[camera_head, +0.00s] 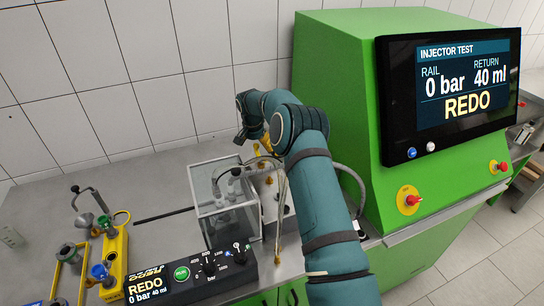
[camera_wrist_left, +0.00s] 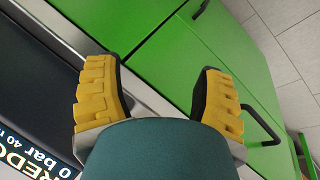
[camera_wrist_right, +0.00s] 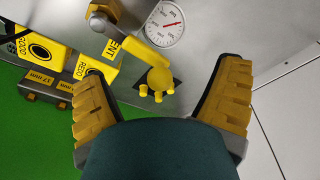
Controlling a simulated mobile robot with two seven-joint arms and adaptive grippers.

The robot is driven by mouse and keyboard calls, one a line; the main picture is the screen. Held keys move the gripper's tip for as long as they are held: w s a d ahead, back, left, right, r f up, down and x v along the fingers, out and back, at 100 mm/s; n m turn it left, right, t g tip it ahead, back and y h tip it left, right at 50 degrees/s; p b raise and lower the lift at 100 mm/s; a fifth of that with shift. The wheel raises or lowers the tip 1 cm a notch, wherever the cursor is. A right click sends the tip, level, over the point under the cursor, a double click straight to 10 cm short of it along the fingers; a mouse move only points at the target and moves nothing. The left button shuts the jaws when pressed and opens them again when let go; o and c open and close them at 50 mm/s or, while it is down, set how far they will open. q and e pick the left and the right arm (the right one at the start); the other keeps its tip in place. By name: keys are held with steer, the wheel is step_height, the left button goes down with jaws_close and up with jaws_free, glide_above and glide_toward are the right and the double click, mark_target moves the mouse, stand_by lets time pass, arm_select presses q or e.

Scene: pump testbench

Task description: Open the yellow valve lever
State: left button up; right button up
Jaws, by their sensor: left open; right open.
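My right gripper (camera_head: 260,143) is at the back of the bench by the wall, partly hidden by its own arm. In the right wrist view it is open and empty (camera_wrist_right: 163,70). A yellow lever-like bar (camera_wrist_right: 128,42) runs there from a shiny round end to a round yellow part with short prongs (camera_wrist_right: 160,79). These lie ahead of and between the spread fingers, with no visible contact. The lever cannot be made out in the head view. My left gripper (camera_wrist_left: 160,68) is open and empty above the bench's front edge; the head view does not show it.
A dial gauge (camera_wrist_right: 165,23) and yellow labelled blocks (camera_wrist_right: 38,50) surround the lever. A clear box (camera_head: 222,200) stands on the bench behind a black control panel (camera_head: 195,278). The green machine (camera_head: 335,60) with its screen (camera_head: 455,85) stands right.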

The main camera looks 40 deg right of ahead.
steer(key=shift+r+p, duration=1.45)
steer(key=shift+r, duration=1.5)
